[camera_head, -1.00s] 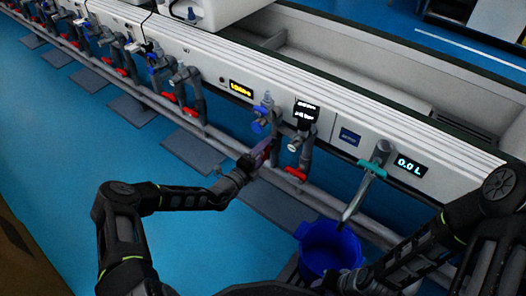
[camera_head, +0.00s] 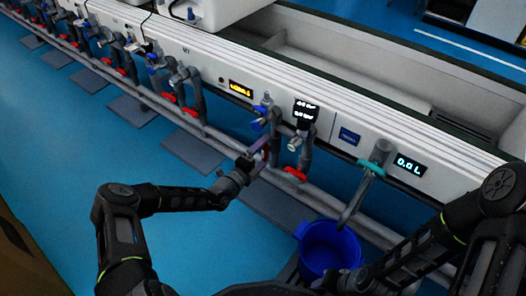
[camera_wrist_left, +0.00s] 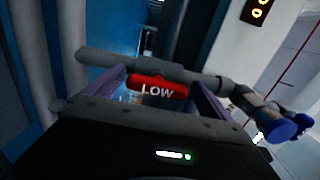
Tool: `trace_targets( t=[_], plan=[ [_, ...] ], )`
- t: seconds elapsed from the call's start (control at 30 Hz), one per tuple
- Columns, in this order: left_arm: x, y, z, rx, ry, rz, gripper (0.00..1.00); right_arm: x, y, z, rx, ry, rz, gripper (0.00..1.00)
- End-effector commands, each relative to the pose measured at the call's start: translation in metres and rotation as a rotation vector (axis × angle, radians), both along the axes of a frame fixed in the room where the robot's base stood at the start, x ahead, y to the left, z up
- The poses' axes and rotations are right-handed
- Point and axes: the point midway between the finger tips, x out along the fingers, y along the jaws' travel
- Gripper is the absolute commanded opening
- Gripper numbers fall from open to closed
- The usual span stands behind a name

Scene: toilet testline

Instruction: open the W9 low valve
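The red valve handle marked LOW (camera_wrist_left: 157,88) sits on a grey pipe in the left wrist view. My left gripper (camera_wrist_left: 160,82) has its two purple fingers apart, one on each side of the handle. Whether they touch it, I cannot tell. In the head view my left gripper (camera_head: 260,150) is at the lower part of a pipe with a blue valve (camera_head: 260,118), and it hides the handle there. No W9 label is readable. My right arm (camera_head: 425,250) comes in from the right; its fingers do not show.
Another red handle (camera_head: 295,173) is just right of my left gripper. A blue bucket (camera_head: 328,250) stands under a spout with a teal valve (camera_head: 372,168). More pipes with red handles (camera_head: 168,97) run to the far left. Blue floor (camera_head: 190,255) in front is clear.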

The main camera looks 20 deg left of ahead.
Motion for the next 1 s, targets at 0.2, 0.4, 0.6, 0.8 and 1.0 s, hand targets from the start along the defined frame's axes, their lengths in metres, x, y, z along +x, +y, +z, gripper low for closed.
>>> trace_targets(
  t=[0.2, 0.4, 0.6, 0.8, 1.0],
  plan=[
    [0.0, 0.001, -0.001, 0.0, 0.001, 0.001, 0.98, 0.0, 0.0, 0.0, 0.0, 0.0, 0.0, 0.36],
    [-0.006, 0.004, 0.001, 0.002, 0.002, 0.002, 0.98, 0.0, 0.0, 0.004, 0.0, 0.001, 0.0, 0.36],
    [-0.032, 0.015, 0.003, 0.002, 0.002, 0.004, 0.98, -0.002, 0.0, 0.018, 0.001, 0.006, 0.003, 0.36],
    [-0.062, 0.026, 0.003, 0.0, 0.001, 0.002, 0.98, -0.004, -0.001, 0.03, 0.002, 0.011, 0.006, 0.36],
    [-0.074, 0.03, 0.001, 0.0, -0.001, 0.001, 0.98, -0.005, -0.001, 0.032, 0.002, 0.014, 0.007, 0.36]
  ],
)
